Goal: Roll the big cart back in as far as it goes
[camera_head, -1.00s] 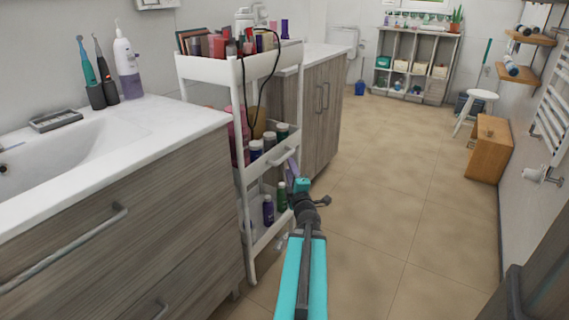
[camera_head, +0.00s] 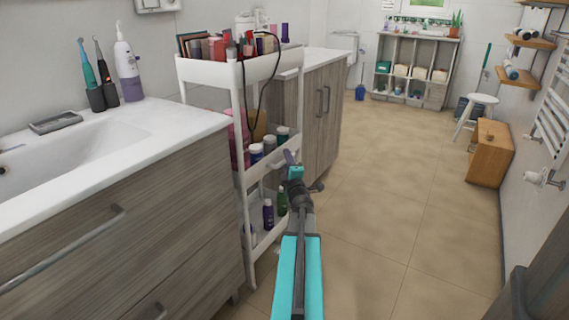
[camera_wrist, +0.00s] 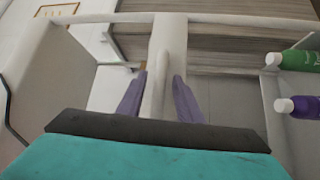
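The big cart (camera_head: 232,72) is a tall white rolling cart with several tiers, standing between two wood-fronted cabinets. Its front sticks out past the sink cabinet's side. My gripper (camera_head: 289,158) is at the cart's middle tier, in front of its outer side. In the wrist view, the two purple fingers of my gripper (camera_wrist: 160,80) stand on either side of a white upright handle (camera_wrist: 158,98) of the cart. Narrow gaps show between fingers and handle, so the gripper looks open around it. The fingers' contact with the handle is not clear.
Bottles (camera_head: 268,213) stand on the cart's lower tiers, and cosmetics and a hanging black cable (camera_head: 262,95) are at its top. The sink cabinet (camera_head: 120,235) is at left, another cabinet (camera_head: 322,115) behind. The tiled floor (camera_head: 390,190) to the right is clear.

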